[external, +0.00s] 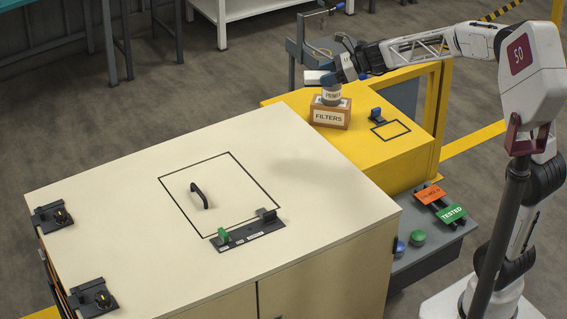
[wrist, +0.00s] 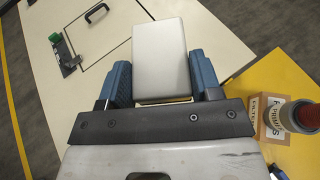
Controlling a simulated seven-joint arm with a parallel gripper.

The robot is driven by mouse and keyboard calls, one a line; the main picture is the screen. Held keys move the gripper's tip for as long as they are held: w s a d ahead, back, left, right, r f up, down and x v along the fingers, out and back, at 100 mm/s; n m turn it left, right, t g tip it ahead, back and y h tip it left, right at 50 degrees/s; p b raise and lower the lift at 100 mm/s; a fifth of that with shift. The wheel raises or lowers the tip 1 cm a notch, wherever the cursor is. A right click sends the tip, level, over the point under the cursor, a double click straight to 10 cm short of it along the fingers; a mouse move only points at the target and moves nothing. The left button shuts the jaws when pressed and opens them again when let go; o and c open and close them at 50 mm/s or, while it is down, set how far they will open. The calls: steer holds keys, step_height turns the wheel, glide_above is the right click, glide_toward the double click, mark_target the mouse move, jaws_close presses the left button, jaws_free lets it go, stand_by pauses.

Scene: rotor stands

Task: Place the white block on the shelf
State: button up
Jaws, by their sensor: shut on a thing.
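The white block (wrist: 160,58) is held between the two blue fingers of my gripper (wrist: 161,80) in the wrist view. Its flat pale face fills the gap between them. In the external view my gripper (external: 335,76) is above the far end of the cream cabinet and the yellow bench, and the white block (external: 315,77) shows as a small pale end at its left. The block looks clear of the surfaces below. No shelf is clearly identifiable; a white-framed bench (external: 262,9) with a low panel stands at the back, cut off by the picture edge.
A FILTERS box (external: 330,118) with a grey can (external: 331,96) stands on the yellow bench (external: 405,155), close below my gripper. The cream cabinet top (external: 120,185) carries a black handle (external: 199,196) and a switch strip (external: 246,231).

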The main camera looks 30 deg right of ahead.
steer(key=s+d+m+t+h, duration=0.65)
steer(key=s+d, duration=0.85)
steer(key=s, duration=0.3)
steer(key=s+d+f+m+h, duration=0.3)
steer(key=s+d+f, duration=0.1)
steer(key=s, duration=0.5)
steer(key=s+d+f+m+h, duration=0.2)
steer(key=s+d+f+m, duration=0.15)
steer(key=s, duration=0.55)
steer(key=shift+n+t, duration=0.25)
steer(key=shift+n, duration=0.15)
steer(key=f, duration=3.9)
steer(key=shift+w+d+f, duration=0.1)
steer(key=shift+d, duration=0.15)
glide_above(411, 214)
steer(key=shift+w+f, duration=0.1)
steer(key=shift+f, duration=0.6)
steer(key=shift+f, duration=1.8)
